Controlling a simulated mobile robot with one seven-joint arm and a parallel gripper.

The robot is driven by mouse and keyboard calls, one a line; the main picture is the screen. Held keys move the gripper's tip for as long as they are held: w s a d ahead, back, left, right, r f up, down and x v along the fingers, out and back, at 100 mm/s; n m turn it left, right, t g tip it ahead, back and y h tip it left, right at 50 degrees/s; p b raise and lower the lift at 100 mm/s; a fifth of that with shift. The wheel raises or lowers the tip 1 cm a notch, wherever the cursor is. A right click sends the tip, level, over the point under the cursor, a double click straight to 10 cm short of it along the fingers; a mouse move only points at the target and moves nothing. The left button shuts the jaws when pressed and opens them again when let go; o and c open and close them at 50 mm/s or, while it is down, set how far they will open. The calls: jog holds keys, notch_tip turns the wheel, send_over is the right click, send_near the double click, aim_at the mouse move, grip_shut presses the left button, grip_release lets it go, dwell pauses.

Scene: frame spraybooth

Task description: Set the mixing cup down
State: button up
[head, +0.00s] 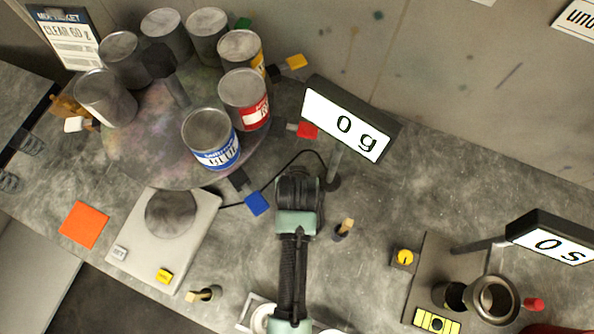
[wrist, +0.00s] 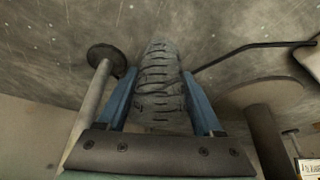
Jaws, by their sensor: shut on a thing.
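The mixing cup (wrist: 160,82), grey and ribbed, is between the two blue fingers of my gripper (wrist: 163,105) in the wrist view. The gripper is shut on it. In the head view my gripper (head: 298,190) is over the bench, just left of the display post and right of the scale. The arm hides most of the cup there. I cannot tell whether the cup touches the bench. The scale (head: 135,242) has a bare round pan (head: 171,213), and its display (head: 347,121) reads 0 g.
Several paint cans stand on a stained turntable (head: 120,160), including a blue-labelled can (head: 210,140) and a red-labelled can (head: 245,100). A black cable runs beside my gripper. A small brush-like item (head: 344,229) is to the right. A timer (head: 551,240) reads 0 s. Bench right of the post is mostly clear.

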jog(key=shift+f, duration=0.2)
jog(key=o, duration=1.3)
jog(key=shift+r, duration=0.1)
